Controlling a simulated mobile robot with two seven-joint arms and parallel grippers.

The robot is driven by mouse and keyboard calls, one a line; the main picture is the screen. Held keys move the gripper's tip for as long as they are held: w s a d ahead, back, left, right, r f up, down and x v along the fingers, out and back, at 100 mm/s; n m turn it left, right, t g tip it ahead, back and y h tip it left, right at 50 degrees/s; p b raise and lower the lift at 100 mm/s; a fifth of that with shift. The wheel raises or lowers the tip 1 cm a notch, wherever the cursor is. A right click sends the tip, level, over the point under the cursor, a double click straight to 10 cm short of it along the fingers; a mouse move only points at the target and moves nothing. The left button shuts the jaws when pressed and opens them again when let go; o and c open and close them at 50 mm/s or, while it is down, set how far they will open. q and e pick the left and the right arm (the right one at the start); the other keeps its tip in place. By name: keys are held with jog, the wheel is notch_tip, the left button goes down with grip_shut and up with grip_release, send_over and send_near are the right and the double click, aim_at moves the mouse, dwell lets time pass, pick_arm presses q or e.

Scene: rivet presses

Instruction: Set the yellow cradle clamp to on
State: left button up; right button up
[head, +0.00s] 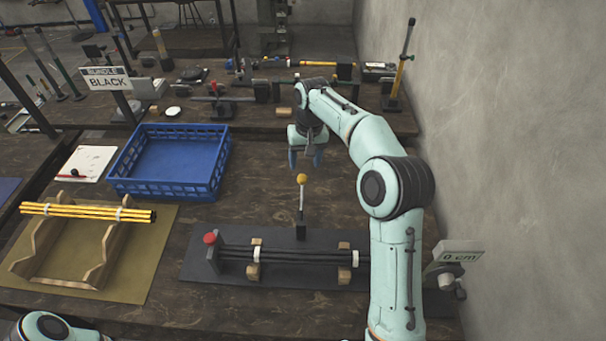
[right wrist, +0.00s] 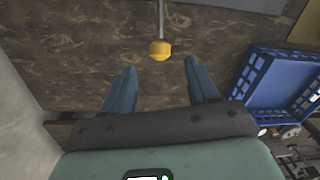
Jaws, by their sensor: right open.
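The yellow cradle clamp shows as an upright lever with a yellow knob (head: 302,179) on a dark base at the back edge of the dark mat (head: 210,268). Black rods (head: 300,256) with white bands lie across wooden supports on that mat. My right gripper (head: 305,160) is open and empty, above and behind the knob, apart from it. In the right wrist view the knob (right wrist: 160,49) is ahead of and between the two blue fingers (right wrist: 157,80). Of my left arm only a link shows at the bottom left; its gripper is out of view.
A blue crate (head: 168,190) stands left of the lever. Yellow rods (head: 88,211) lie on a wooden cradle at the left.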

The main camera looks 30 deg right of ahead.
aim_at(303, 175)
jog(key=f, duration=0.6)
jog(key=shift+w+a+f, duration=0.15)
jog(key=shift+a+f, duration=0.1)
jog(key=shift+f, duration=0.1)
